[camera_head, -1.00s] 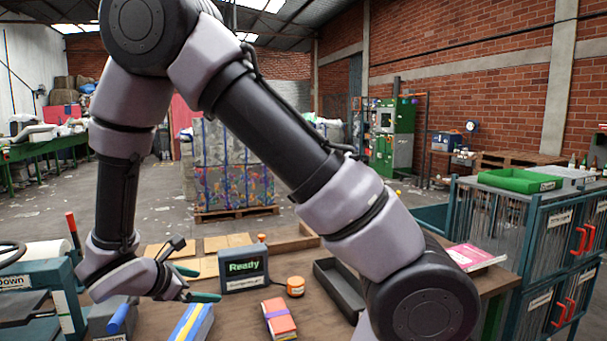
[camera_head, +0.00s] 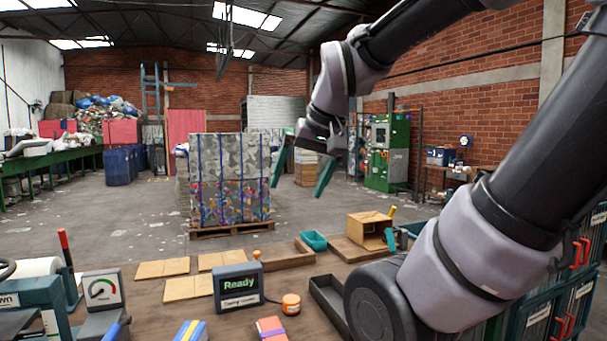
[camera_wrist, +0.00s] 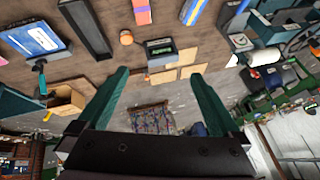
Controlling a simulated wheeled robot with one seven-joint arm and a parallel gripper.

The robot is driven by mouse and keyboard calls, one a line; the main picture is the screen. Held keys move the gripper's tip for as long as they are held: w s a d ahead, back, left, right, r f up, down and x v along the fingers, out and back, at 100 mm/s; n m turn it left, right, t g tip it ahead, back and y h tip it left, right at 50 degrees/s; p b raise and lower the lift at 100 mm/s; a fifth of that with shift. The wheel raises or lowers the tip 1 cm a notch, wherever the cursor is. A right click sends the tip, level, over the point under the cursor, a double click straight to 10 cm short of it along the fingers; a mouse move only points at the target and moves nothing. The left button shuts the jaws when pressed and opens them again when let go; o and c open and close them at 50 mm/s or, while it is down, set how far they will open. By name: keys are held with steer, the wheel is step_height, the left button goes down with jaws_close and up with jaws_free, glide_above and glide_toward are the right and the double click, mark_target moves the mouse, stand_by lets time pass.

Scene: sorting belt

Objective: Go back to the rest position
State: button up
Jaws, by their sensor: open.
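My gripper (camera_head: 305,175) is raised high above the far side of the bench in the head view, with its two green fingers spread and pointing down. Nothing is between them. In the wrist view, the open fingers (camera_wrist: 163,98) frame the floor and the bale stack, and the bench shows upside down. The arm reaches in from the right of the head view. The bench (camera_head: 200,320) lies below, and the gripper touches nothing.
A display reading "Ready" (camera_head: 239,286), an orange round button (camera_head: 291,304), a black tray (camera_head: 335,300), flat cardboard pieces (camera_head: 188,287) and an open wooden box (camera_head: 369,230) are on the bench. Strapped bales (camera_head: 230,178) stand behind. Air around the gripper is clear.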

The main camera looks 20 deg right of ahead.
steer(key=shift+s+d+r+m+t, duration=0.2)
steer(key=shift+s+r+m+t, duration=0.4)
steer(key=shift+r+m, duration=0.15)
stand_by(0.8)
